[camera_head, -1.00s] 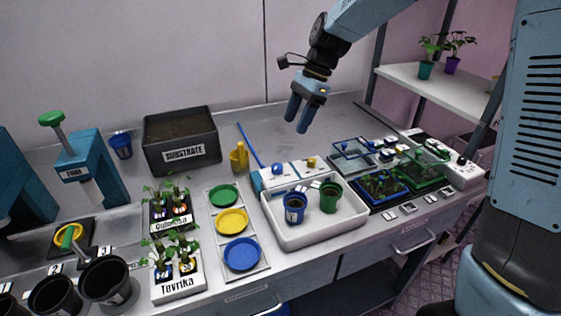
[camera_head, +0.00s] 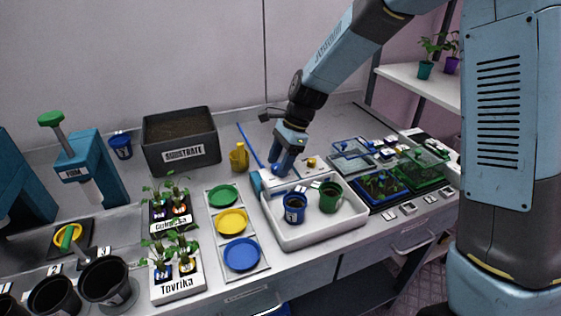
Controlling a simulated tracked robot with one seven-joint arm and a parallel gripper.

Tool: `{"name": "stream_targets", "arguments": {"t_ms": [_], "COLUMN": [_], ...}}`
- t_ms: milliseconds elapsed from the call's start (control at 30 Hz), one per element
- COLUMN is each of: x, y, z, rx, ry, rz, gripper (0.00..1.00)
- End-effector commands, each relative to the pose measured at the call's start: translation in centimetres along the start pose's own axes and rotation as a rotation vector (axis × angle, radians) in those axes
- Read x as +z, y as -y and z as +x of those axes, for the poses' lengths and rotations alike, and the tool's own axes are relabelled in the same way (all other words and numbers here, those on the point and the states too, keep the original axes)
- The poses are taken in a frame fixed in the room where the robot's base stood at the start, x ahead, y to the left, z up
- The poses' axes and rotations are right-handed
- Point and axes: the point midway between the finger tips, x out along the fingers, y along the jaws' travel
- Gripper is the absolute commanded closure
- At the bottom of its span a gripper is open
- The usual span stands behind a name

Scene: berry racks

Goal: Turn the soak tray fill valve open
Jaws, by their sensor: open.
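The soak tray (camera_head: 283,240) is a white tub on the bench holding a blue pot (camera_head: 294,208) and a green pot (camera_head: 330,196). Behind it is a white panel (camera_head: 297,180) with a blue knob and a yellow knob (camera_head: 311,162). The blue knob, which looks like a valve, is mostly hidden by my fingers. My gripper (camera_head: 282,168) is open, pointing down at the blue knob's place. I cannot tell whether the fingers touch it or stand around it.
A blue spout-like part (camera_head: 256,182) is at the tray's left rear corner. A yellow bottle (camera_head: 239,157) and the substrate box (camera_head: 182,137) stand left of my gripper. Seedling trays (camera_head: 386,187) lie to the right. The bench behind is mostly clear.

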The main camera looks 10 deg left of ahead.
Motion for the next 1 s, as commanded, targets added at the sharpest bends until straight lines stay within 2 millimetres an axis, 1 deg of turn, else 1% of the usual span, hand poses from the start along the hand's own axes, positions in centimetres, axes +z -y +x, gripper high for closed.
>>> {"name": "stream_targets", "arguments": {"t_ms": [267,367,867,900,1000], "x": [0.02,0.02,0.04,-0.29,-0.18], "y": [0.00,0.00,0.07,-0.11,0.04], "z": [0.15,0.14,0.09,-0.05,-0.01], "rx": [0.000,0.000,-0.002,-0.003,-0.002], "ry": [0.000,0.000,0.000,-0.001,-0.001], "rz": [-0.001,-0.001,-0.001,0.000,-0.003], "gripper": [0.40,0.48,0.96,0.96,0.96]}}
